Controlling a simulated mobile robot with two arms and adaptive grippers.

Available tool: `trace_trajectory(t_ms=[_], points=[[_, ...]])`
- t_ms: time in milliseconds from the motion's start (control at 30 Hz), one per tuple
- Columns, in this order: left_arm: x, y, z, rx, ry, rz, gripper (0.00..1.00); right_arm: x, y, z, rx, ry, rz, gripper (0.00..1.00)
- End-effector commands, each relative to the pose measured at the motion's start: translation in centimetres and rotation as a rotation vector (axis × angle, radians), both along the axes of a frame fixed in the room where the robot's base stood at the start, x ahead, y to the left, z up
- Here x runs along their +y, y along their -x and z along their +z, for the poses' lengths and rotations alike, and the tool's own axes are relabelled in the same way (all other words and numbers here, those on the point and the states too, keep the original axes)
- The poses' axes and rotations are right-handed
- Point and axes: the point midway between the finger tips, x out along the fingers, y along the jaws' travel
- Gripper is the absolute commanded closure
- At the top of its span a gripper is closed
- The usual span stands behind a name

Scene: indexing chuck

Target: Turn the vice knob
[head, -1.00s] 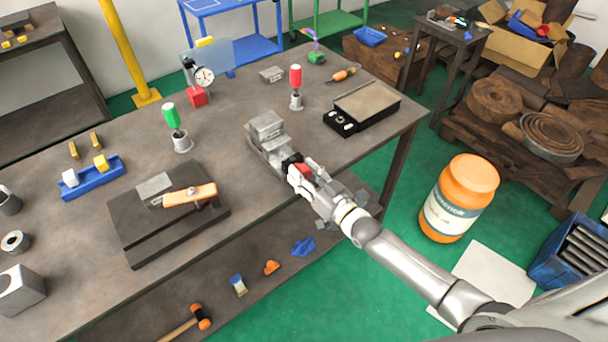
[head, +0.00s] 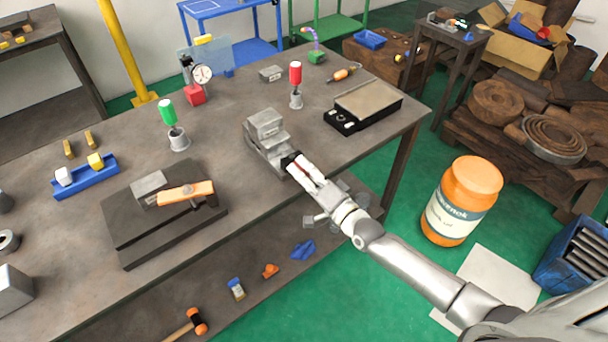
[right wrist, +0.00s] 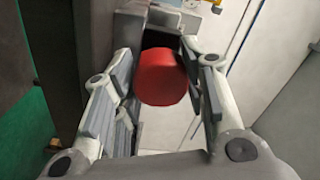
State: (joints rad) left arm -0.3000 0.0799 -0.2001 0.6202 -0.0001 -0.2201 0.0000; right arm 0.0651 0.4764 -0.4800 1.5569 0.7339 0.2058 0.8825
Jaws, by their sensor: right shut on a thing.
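The grey metal vice (head: 266,128) sits near the front edge of the workbench in the head view. Its red round knob (right wrist: 162,77) shows large between the two fingers in the right wrist view. In the head view the knob is mostly covered by the fingers. My right gripper (head: 297,165) is at the vice's front end, with its fingers on either side of the knob, shut on it. In the right wrist view the vice body (right wrist: 175,20) lies just beyond the knob. My left gripper is not in view.
A red-handled tool (head: 295,78) stands upright behind the vice. A black case (head: 345,122) lies to the right. A large orange jar (head: 462,200) stands on the floor right of my arm.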

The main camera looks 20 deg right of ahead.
Motion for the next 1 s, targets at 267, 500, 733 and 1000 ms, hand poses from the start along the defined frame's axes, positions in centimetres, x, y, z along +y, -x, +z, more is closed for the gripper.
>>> trace_trajectory(t_ms=[267, 500, 733, 1000], points=[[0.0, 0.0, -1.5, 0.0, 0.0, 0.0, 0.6, 0.0, 0.1, -0.3, 0.092, -0.25, 0.0, 0.85], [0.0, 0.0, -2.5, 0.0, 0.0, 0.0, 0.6, 0.0, 0.0, -0.3, 0.17, -0.464, -0.001, 0.85], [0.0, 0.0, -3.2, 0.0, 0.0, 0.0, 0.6, 0.0, 0.0, -0.3, 0.241, -0.662, -0.001, 0.85], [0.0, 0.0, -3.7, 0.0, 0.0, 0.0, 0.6, 0.0, 0.1, -0.3, 0.306, -0.841, -0.001, 0.85]])
